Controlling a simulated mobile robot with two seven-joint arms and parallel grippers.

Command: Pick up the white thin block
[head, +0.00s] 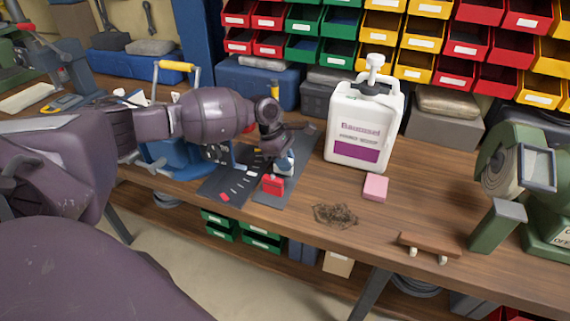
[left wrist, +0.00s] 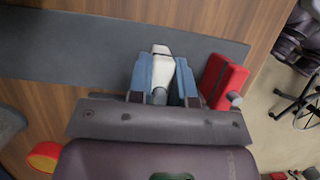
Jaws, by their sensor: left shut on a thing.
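The white thin block (left wrist: 162,68) is between the two blue fingers of my left gripper (left wrist: 163,84) in the left wrist view. The fingers are shut on its sides, and its white end sticks out past them. In the head view my left gripper (head: 284,165) is over the dark socket tray on the bench, just behind a red block. The block is mostly hidden by the fingers there, and I cannot tell whether it still touches the tray. My right gripper is not in view.
The red block (head: 273,185) stands close beside my fingers; it also shows in the left wrist view (left wrist: 222,82). A white jug (head: 362,125) and a pink block (head: 375,187) are to the right. The wooden bench (head: 300,215) has free room in front.

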